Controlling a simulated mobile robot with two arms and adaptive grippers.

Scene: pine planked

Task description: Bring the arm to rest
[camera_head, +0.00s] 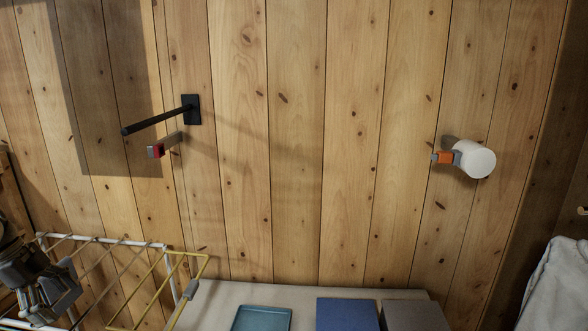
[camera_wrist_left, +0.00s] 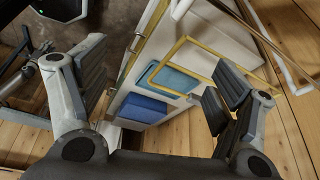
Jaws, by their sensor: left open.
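My left gripper (camera_head: 48,290) is at the lower left edge of the head view, beside a white wire rack (camera_head: 105,240). In the left wrist view my left gripper (camera_wrist_left: 158,92) has its two fingers wide apart with nothing between them. Behind the fingers, that view shows a pale surface with a teal tray and a blue item, some way off.
A yellow frame (camera_head: 180,290) adjoins the rack. A pale counter (camera_head: 225,293) carries a teal tray (camera_head: 262,319), a blue item (camera_head: 347,314) and a grey one (camera_head: 413,315). A black peg (camera_head: 160,117) and a white cylinder (camera_head: 475,160) project from the plank wall.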

